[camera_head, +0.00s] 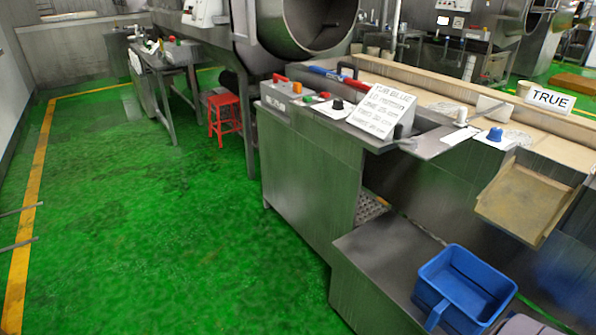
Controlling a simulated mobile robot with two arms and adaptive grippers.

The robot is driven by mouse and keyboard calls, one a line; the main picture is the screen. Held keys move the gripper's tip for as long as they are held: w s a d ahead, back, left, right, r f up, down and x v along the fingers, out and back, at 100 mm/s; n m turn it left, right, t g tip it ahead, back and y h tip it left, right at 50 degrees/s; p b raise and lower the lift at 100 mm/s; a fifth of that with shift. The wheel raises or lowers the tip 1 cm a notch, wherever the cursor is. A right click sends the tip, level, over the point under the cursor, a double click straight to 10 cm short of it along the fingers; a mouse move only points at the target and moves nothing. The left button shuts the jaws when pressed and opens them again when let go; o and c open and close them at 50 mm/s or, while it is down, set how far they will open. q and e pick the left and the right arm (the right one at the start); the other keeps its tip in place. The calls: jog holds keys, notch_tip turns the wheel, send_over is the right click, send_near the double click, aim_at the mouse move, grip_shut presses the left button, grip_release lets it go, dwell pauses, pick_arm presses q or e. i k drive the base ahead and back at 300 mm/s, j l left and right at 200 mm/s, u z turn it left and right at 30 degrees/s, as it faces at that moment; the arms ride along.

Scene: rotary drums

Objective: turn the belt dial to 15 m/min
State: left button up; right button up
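Several dials stand along the top of the steel machine at centre right. A black knob (337,104) sits on a white plate at the left end, beside a tilted white sign (383,109) whose small lines are hard to read. A blue knob (495,134) sits on another white plate further right. A pale knob (462,115) stands between them. I cannot tell which one is the belt dial, and no scale marks can be read. Neither of my grippers can be made out in this view.
A blue bin (462,289) sits on a low steel box at the lower right. A tan tray (530,200) juts from the machine, below a "TRUE" sign (549,99). A red stool (224,113) stands by a large drum (305,25). Green floor (170,230) is free at left.

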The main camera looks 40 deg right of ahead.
aim_at(338, 106)
jog(key=z, duration=1.35)
jog(key=u, duration=0.4)
jog(key=i, duration=0.05)
